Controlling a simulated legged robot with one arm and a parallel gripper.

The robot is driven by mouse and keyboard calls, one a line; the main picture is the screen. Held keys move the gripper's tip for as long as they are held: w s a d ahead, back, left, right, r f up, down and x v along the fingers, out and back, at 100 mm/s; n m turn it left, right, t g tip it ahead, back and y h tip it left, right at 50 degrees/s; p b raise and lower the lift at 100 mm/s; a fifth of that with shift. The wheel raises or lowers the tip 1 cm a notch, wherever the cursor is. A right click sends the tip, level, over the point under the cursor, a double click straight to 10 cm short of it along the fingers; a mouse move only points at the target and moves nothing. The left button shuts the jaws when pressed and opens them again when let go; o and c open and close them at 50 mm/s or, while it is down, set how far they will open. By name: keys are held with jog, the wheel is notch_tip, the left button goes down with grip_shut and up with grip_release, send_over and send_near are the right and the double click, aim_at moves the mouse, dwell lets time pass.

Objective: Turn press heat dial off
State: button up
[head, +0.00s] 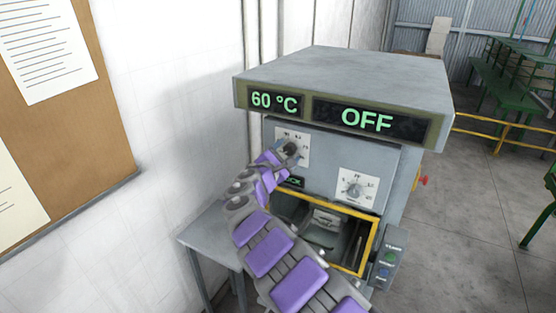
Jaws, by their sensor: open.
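The press (335,65) is a grey machine with green lit displays reading "60 °C" on the left and "OFF" on the right. A left dial plate (303,138) with small markings sits under the temperature display. My gripper (290,150) is open at this plate, in front of its knob. The knob is mostly hidden, and I cannot tell whether the fingers touch it. The labels are too small to read which dial is for heat.
A yellow-framed opening (364,248) lies below the dials. A white wall with a cork board (105,120) is close on the left. Open floor (460,230) lies to the right.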

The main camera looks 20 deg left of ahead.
jog(key=shift+s+r, duration=0.1)
jog(key=shift+s, duration=0.4)
jog(key=s+a+b, duration=0.1)
jog(key=s, duration=1.5)
jog(key=shift+a+f+b, duration=0.2)
jog(key=shift+a+b, duration=0.15)
jog(key=shift+a, duration=0.05)
jog(key=shift+s, duration=0.1)
